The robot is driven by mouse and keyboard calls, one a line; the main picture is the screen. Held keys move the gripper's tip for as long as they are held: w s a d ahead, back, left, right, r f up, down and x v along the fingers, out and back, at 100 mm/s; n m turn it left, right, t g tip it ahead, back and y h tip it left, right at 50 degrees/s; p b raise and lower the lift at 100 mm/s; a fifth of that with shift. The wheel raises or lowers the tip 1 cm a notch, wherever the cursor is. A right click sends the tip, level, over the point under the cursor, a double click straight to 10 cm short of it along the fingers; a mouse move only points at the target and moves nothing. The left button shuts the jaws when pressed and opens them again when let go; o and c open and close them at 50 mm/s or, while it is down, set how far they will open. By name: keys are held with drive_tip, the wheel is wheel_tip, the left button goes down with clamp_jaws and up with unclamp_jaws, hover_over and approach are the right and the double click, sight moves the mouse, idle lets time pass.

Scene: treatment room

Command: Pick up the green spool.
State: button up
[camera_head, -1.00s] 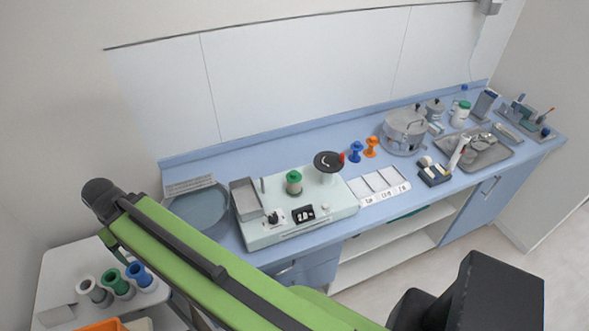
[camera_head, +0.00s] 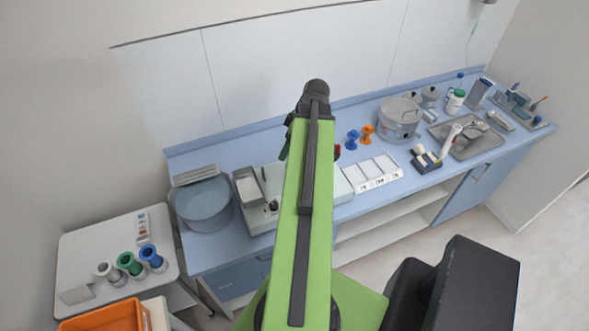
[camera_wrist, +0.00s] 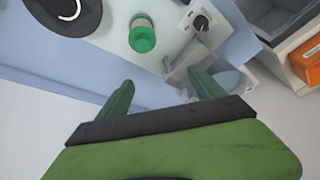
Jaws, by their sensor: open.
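A green spool (camera_head: 130,265) stands on the white cart at the left in the head view, between a grey spool (camera_head: 107,271) and a blue spool (camera_head: 152,257). A second green-topped, spool-like piece (camera_wrist: 142,36) stands on the pale machine (camera_wrist: 174,44) in the wrist view. My arm hides that piece in the head view. My gripper (camera_wrist: 162,93) is open and empty in the wrist view, its two dark green fingers apart. The green-topped piece lies beyond the fingertips, apart from them. The jaws cannot be made out in the head view.
A black disc (camera_wrist: 65,12) and a black knob (camera_wrist: 200,23) are near the green-topped piece. A blue basin (camera_head: 204,205) sits left of the machine. Blue (camera_head: 352,139) and orange (camera_head: 367,134) spools stand behind white trays (camera_head: 370,174). An orange bin (camera_head: 104,318) is at lower left.

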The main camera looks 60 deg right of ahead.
drive_tip(key=s+d, duration=0.4)
drive_tip(key=s, duration=0.2)
drive_tip(key=b+x, duration=0.7)
drive_tip(key=x, duration=0.1)
drive_tip(key=w+b+x, duration=0.1)
drive_tip(key=b+x, duration=0.3)
drive_tip(key=shift+a+b, duration=0.15)
drive_tip(key=shift+b, duration=0.15)
drive_tip(key=shift+w+r, duration=0.1)
drive_tip(key=b+x, duration=0.4)
drive_tip(key=x, duration=0.1)
drive_tip(key=shift+s+b, duration=0.3)
drive_tip(key=shift+w+f, duration=0.15)
drive_tip(key=shift+f, duration=0.15)
drive_tip(key=shift+r, duration=0.2)
drive_tip(key=c, duration=1.4)
